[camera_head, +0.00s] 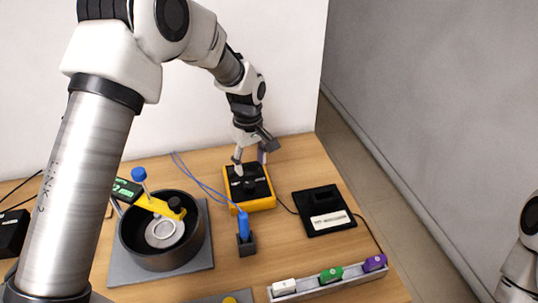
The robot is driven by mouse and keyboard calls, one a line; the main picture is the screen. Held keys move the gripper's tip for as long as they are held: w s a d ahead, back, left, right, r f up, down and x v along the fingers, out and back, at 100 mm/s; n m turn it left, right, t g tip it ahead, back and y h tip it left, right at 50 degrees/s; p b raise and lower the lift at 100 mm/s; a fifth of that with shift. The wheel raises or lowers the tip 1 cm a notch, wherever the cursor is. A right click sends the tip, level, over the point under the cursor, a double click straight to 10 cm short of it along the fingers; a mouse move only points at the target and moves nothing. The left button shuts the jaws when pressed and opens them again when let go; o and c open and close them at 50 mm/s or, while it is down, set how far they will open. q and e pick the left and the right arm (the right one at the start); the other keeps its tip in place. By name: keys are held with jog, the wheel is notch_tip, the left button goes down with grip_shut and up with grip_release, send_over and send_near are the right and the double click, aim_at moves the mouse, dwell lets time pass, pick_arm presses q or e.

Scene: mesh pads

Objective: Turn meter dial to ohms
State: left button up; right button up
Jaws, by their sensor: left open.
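The meter (257,204) is a yellow box with a dark face, lying on the wooden table near its back edge. A dial on its face is too small and too covered to tell its setting. My left gripper (249,163) is over the meter's far part, pointing down, with its fingers apart. I cannot tell whether a finger touches the meter. My right gripper is out of view; only part of my right arm shows at the right edge.
A black round pot (133,238) stands on a grey mat (202,263) at the left. A blue probe (244,226) stands in a dark holder in front of the meter. A black device (307,216) lies to the right. A tray (306,291) with several coloured pieces is at the front.

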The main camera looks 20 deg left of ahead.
aim_at(250, 185)
pick_arm(q)
jog(key=shift+w+f, duration=0.15)
jog(key=shift+w, duration=0.3)
jog(key=s+f+p, duration=0.1)
jog(key=s+f, duration=0.1)
jog(key=s, duration=0.1)
jog(key=shift+s+f, duration=0.1)
jog(key=shift+f, duration=0.3)
jog(key=f, duration=0.1)
jog(key=w+f, duration=0.1)
jog(key=f, duration=0.2)
jog(key=shift+w, duration=0.25)
jog(key=shift+s+r, duration=0.1)
jog(key=shift+s, duration=0.05)
jog(key=shift+s+r, duration=0.15)
jog(key=c, duration=0.9)
jog(key=shift+d, duration=0.1)
grip_shut()
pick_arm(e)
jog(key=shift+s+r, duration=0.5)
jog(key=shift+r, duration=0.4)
